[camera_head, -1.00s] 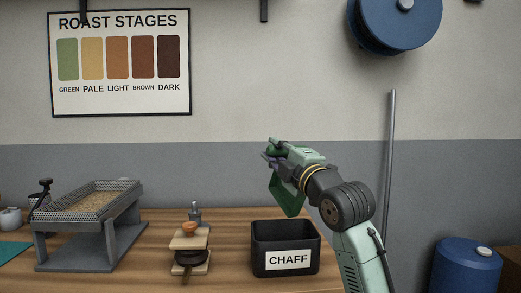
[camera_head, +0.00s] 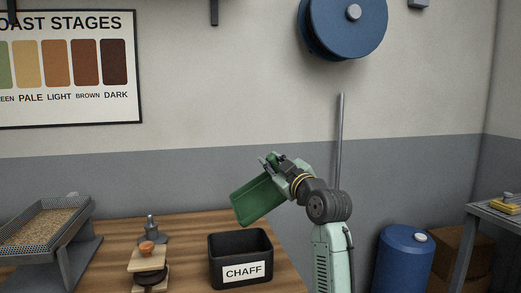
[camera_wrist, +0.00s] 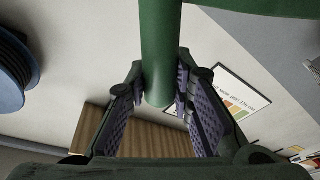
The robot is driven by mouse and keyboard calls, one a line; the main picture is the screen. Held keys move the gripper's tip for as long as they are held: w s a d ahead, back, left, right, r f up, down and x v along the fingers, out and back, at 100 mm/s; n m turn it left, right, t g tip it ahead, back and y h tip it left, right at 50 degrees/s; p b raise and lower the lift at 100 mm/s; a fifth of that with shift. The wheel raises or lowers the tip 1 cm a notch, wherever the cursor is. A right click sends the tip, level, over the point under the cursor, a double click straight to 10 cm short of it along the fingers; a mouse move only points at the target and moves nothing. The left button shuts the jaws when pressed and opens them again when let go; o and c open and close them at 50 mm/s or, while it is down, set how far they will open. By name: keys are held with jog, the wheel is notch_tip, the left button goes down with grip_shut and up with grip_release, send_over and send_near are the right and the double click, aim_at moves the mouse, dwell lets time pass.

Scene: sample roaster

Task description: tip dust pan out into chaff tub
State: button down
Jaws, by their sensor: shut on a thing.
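The green dust pan (camera_head: 259,200) is in my gripper (camera_head: 272,163) in the head view, tilted with its tray hanging down to the left. Its tray is above the chaff tub, apart from it. In the wrist view my gripper (camera_wrist: 160,100) is shut on the pan's round green handle (camera_wrist: 160,50). The black chaff tub (camera_head: 222,271) stands on the wooden bench with a white CHAFF label. I see no chaff in the pan or falling from it. The tub's floor is hidden.
Left of the tub stand a wooden stacked device (camera_head: 149,262) and a mesh tray of beans (camera_head: 40,232) on a grey stand. A blue barrel (camera_head: 402,262) and a grey side table (camera_head: 497,212) are at the right. A thin upright pole (camera_head: 340,140) stands behind my arm.

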jog(key=w+d+f+m+g+h+p, duration=0.1)
jog(key=w+d+f+m+p, duration=0.2)
jog(key=f+m, duration=0.4)
jog(key=shift+w+d+f+m+h+p, duration=0.35)
jog(key=shift+w+d, duration=0.4)
jog(key=shift+d, duration=0.45)
